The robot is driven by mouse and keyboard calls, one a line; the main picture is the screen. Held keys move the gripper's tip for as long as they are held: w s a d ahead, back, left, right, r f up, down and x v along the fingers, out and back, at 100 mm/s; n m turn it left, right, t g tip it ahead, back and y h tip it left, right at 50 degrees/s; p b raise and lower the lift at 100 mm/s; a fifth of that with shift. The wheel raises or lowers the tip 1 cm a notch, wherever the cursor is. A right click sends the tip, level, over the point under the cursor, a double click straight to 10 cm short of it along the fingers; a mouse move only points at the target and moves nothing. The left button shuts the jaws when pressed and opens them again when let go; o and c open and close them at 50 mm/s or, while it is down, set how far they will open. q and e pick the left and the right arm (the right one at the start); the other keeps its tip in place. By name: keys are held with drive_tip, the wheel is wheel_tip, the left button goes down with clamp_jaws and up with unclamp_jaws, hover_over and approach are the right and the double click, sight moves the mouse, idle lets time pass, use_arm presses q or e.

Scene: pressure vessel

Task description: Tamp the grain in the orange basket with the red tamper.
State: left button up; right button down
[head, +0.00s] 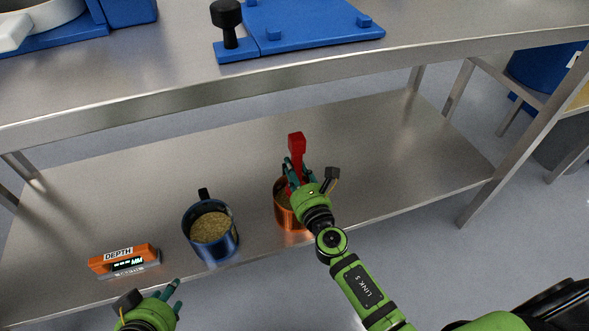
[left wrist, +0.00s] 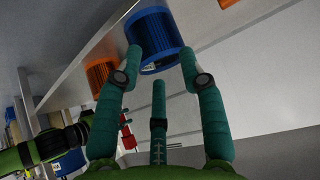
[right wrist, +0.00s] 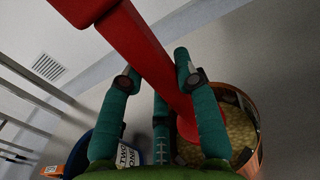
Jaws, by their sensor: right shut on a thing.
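The orange basket (head: 292,222) stands on the lower steel shelf, partly hidden behind my right gripper. In the right wrist view the basket (right wrist: 256,150) holds yellow grain (right wrist: 238,128). My right gripper (head: 296,176) is shut on the red tamper (head: 297,147), whose handle end points up. In the right wrist view the tamper (right wrist: 135,45) runs down between the fingers, and its foot is at the grain at the near side of the basket; whether it presses is unclear. My left gripper (head: 166,297) is empty, fingers spread apart, in front of the shelf.
A blue basket of grain (head: 212,238) stands left of the orange one. An orange depth gauge (head: 124,260) lies further left on the shelf. The upper worktop (head: 180,75) overhangs behind, carrying a blue plate (head: 310,22) and a black knob (head: 228,20). The shelf's right side is clear.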

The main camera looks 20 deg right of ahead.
drive_tip(key=shift+f+b, duration=0.3)
drive_tip(key=shift+b, duration=0.05)
drive_tip(key=shift+f+b, duration=0.7)
drive_tip(key=shift+b, duration=0.05)
use_arm(q)
drive_tip(key=w+d+r+t+h, duration=0.1)
drive_tip(key=w+d+r+t, duration=0.1)
drive_tip(key=r, duration=0.3)
drive_tip(key=w+d+r+m+t+h, duration=0.1)
drive_tip(key=w+d+r+t, duration=0.1)
drive_tip(key=r+t, duration=0.2)
drive_tip(key=w+d+r+t+h, duration=0.1)
drive_tip(key=w+r+t, duration=0.1)
drive_tip(key=r, duration=0.3)
drive_tip(key=shift+w+d+r+t+h+b, duration=0.3)
drive_tip(key=shift+d+t, duration=0.1)
drive_tip(key=shift+t, duration=0.2)
use_arm(e)
drive_tip(key=shift+f, duration=0.3)
use_arm(q)
drive_tip(key=shift+f, duration=0.15)
use_arm(e)
drive_tip(key=shift+f, duration=0.15)
